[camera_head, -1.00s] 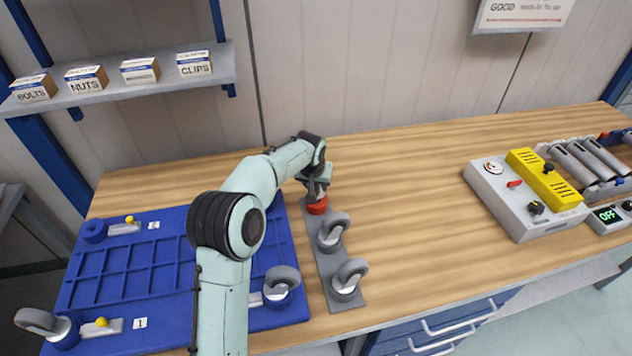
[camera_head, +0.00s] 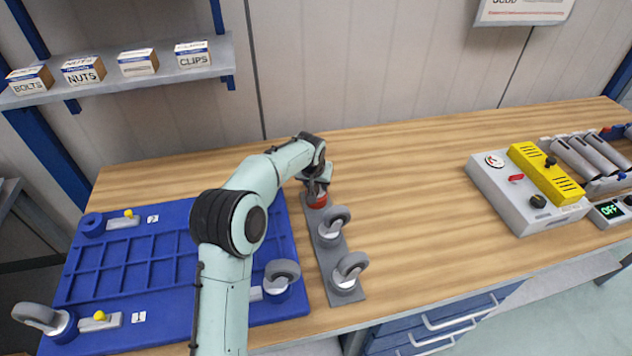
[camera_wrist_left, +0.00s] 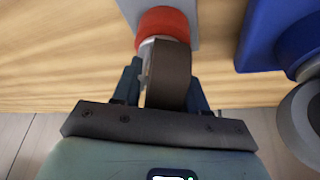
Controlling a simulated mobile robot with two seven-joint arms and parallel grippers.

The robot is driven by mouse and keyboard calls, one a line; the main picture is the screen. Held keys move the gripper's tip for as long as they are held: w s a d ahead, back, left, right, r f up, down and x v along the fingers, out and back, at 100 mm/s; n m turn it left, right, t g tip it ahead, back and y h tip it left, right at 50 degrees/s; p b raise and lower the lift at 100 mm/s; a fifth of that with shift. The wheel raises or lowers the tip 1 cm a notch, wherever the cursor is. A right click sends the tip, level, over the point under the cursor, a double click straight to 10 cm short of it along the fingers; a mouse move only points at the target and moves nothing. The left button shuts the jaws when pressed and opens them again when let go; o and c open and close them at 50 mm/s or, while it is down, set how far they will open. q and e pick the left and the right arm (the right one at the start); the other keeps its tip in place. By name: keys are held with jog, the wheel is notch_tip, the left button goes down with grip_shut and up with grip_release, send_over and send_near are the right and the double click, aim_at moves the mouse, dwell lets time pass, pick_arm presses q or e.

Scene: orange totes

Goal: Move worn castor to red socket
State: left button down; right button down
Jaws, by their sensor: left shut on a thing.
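My left gripper (camera_head: 318,186) is shut on the worn castor, at the back end of the grey strip (camera_head: 325,262). In the left wrist view the castor's dark wheel (camera_wrist_left: 168,80) sits between the two fingers. Its metal fork meets the red socket (camera_wrist_left: 163,22); I cannot tell how deep the stem sits. The red socket also shows in the head view (camera_head: 317,201), just below the gripper, which mostly hides the castor there. My right gripper is not in view.
Two grey castors (camera_head: 334,222) (camera_head: 350,271) stand on the same strip, close in front. A blue tray (camera_head: 180,315) lies left, with castors at its front corners (camera_head: 281,275) (camera_head: 42,317). A control box (camera_head: 510,195) stands right. The bench middle is clear.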

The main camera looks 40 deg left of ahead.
pick_arm(q)
jog(key=shift+f, duration=0.2)
dwell(0.5)
jog(key=c, duration=0.6)
grip_release()
jog(key=shift+o, duration=0.4)
jog(key=v, duration=1.3)
jog(key=shift+r, duration=0.25)
